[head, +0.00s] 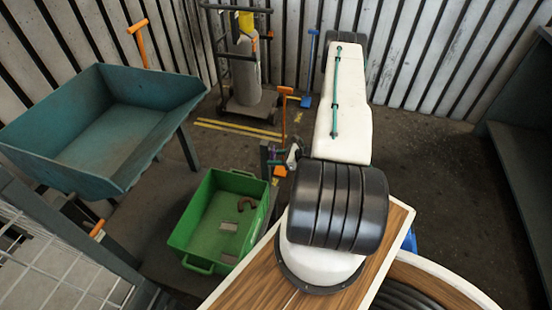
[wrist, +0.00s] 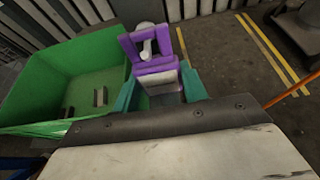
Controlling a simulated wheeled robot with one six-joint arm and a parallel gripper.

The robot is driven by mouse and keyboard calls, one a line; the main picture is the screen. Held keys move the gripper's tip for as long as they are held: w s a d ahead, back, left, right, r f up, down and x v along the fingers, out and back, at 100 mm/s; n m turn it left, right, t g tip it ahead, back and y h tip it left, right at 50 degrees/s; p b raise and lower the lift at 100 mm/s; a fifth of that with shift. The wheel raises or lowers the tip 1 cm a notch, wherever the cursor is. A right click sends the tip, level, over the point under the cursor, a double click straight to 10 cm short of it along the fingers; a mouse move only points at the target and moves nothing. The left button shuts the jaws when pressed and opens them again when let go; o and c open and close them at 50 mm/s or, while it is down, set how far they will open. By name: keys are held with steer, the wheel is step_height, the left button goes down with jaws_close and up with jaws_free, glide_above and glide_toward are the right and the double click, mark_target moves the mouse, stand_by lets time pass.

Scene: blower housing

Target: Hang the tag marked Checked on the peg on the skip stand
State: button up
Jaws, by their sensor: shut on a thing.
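My gripper (wrist: 160,92) has teal fingers, shut on the lower part of a purple tag (wrist: 158,65). The tag has a square open loop at its top; no writing on it can be read. A pale round-ended peg (wrist: 147,46) shows within the loop's opening; I cannot tell whether the loop is around it or in front of it. My arm hides part of this area.
The green skip holds a brown curved piece (head: 247,203) and grey blocks (head: 228,226). A large teal hopper (head: 60,145) stands left. A trolley with a grey cylinder (head: 246,75) stands behind. Yellow floor lines (head: 238,129) and an orange-handled tool (head: 284,115) are near.

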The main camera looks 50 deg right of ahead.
stand_by(0.3)
steer(key=o, duration=1.1)
steer(key=v, duration=0.7)
steer(key=shift+s, duration=0.35)
steer(key=shift+d+r, duration=0.1)
steer(key=shift+d, duration=0.05)
